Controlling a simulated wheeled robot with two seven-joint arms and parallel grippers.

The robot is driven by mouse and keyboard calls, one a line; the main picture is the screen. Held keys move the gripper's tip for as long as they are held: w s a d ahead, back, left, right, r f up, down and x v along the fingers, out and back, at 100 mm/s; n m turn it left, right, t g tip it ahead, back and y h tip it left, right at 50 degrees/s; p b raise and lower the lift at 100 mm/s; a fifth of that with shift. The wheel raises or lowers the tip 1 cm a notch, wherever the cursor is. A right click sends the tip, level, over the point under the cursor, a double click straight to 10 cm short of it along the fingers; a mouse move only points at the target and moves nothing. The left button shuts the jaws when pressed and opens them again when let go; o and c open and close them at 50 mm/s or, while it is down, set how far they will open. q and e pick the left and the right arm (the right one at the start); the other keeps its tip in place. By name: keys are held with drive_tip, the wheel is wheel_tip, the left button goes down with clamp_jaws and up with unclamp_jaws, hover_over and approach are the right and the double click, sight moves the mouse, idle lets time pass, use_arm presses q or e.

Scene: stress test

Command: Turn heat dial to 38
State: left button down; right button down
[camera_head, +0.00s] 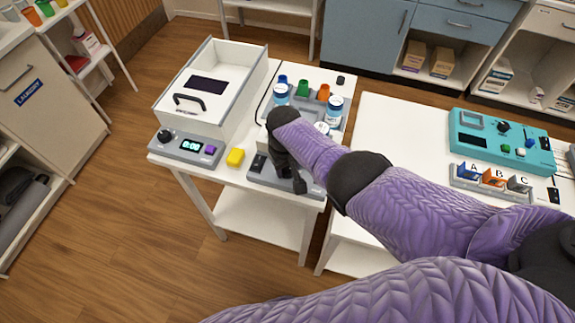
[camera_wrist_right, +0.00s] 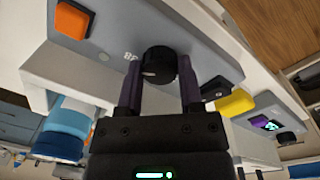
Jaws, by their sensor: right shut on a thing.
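A round black dial (camera_wrist_right: 158,66) with a pale pointer line sits on a grey panel (camera_wrist_right: 118,48) in the right wrist view. My right gripper (camera_wrist_right: 160,88) has one finger on each side of the dial and is shut on it. Part of a pale marking shows beside the dial, too unclear to read. In the head view, my right gripper (camera_head: 287,182) is over the front of a low grey unit (camera_head: 257,178) on the left table, and my arm and gripper hide the dial there. My left gripper is not in view.
A yellow block (camera_head: 235,157) lies left of the unit. Further left is a white box (camera_head: 212,115) with its own knob (camera_head: 165,136) and lit display (camera_head: 191,146). Blue-capped jars (camera_head: 335,106) stand behind my gripper. A teal device (camera_head: 500,139) is on the right table.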

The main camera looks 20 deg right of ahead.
sight(285, 170)
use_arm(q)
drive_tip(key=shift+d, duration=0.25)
use_arm(e)
drive_tip(key=shift+c, duration=1.2)
unclamp_jaws()
drive_tip(key=shift+r, duration=0.25)
use_arm(q)
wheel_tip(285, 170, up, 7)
drive_tip(key=p, duration=0.6)
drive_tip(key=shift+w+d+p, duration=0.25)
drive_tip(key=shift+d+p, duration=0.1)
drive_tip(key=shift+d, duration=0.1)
use_arm(e)
wheel_tip(285, 170, up, 9)
drive_tip(key=shift+a+r, duration=0.2)
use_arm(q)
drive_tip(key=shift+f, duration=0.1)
